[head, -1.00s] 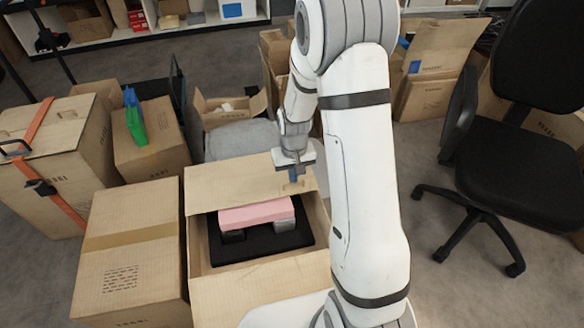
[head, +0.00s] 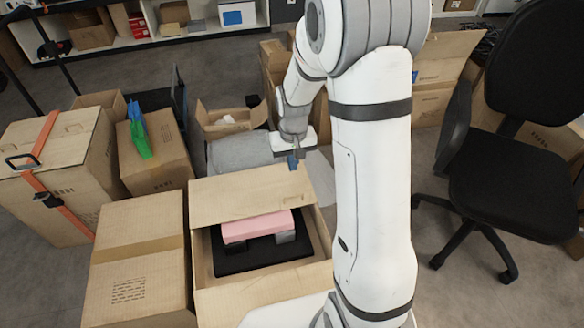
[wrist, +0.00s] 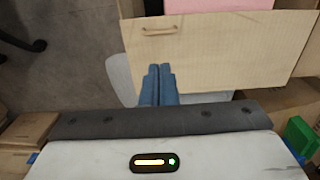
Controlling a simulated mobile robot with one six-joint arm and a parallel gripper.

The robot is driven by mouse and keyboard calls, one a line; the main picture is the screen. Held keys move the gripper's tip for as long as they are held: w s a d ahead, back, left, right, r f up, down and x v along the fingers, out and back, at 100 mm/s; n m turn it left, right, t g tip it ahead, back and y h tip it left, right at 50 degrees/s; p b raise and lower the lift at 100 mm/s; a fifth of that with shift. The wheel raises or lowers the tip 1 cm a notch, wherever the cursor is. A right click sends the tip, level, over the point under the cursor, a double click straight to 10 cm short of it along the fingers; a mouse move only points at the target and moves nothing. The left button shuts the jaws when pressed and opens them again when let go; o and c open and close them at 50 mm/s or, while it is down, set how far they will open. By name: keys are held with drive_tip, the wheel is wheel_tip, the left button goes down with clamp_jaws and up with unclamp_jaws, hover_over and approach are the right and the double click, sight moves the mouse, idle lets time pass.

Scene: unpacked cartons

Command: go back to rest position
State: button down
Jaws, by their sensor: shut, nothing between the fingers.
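My gripper (head: 292,162) is shut and empty. It hangs above the back flap of an open carton in the head view. In the wrist view its two blue fingers (wrist: 158,85) are together, with nothing between them. The open carton (head: 250,192) holds a pink block (head: 258,226) lying across grey supports on a black tray (head: 240,262). The carton's flap also shows in the wrist view (wrist: 220,52), with part of the pink block (wrist: 215,5) at the top edge. My white arm hides part of the floor to the right of the carton.
A closed carton (head: 140,225) stands directly left of the open one. Further left are a strapped carton (head: 75,140) and one with green and blue items (head: 139,135). A grey rounded object (head: 240,150) lies behind. A black office chair (head: 510,180) stands right, with some bare floor nearby.

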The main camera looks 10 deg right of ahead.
drive_tip(key=s+r+p, duration=0.6)
drive_tip(key=r+p, duration=0.1)
drive_tip(key=r, duration=0.6)
drive_tip(key=s+r+t+p, duration=0.1)
drive_tip(key=s+r+p, duration=0.6)
drive_tip(key=r, duration=0.6)
drive_tip(key=s+r+t+p, duration=0.1)
drive_tip(key=s+r+p, duration=0.6)
drive_tip(key=r, duration=0.6)
drive_tip(key=shift+r+p, duration=0.3)
drive_tip(key=shift+p, duration=0.5)
drive_tip(key=shift+d, duration=0.1)
